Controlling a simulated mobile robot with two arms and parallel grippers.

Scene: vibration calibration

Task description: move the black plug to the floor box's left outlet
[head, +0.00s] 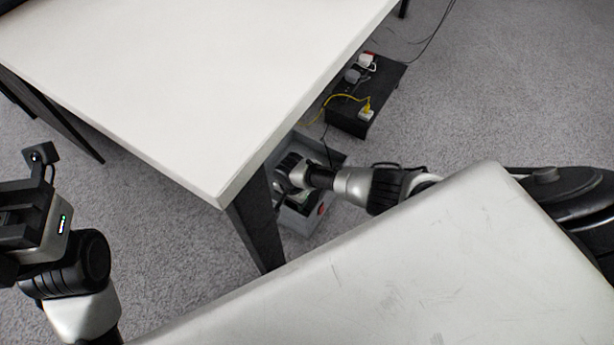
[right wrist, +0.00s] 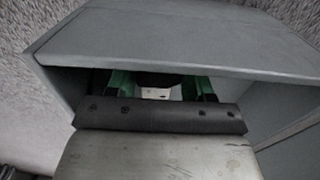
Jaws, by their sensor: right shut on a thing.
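The grey floor box (head: 331,155) stands on the carpet beside the table leg, partly hidden by the table top and my right arm. My right gripper (right wrist: 160,84) is inside the box opening, its green fingers shut on the black plug (right wrist: 158,79), which shows as a dark shape between them. A small white piece (right wrist: 157,92) shows just below it; whether it belongs to an outlet I cannot tell. The outlets and the plug's prongs are hidden, so I cannot tell if it is seated. My left gripper (head: 30,225) is at the left edge, its fingertips not clear.
A black power box (head: 385,88) behind the floor box carries a red-and-white plug (head: 366,60), a grey plug (head: 352,75) and a white plug with a yellow cable (head: 367,112). The white table (head: 190,75) and its dark leg (head: 256,225) stand close to my right arm.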

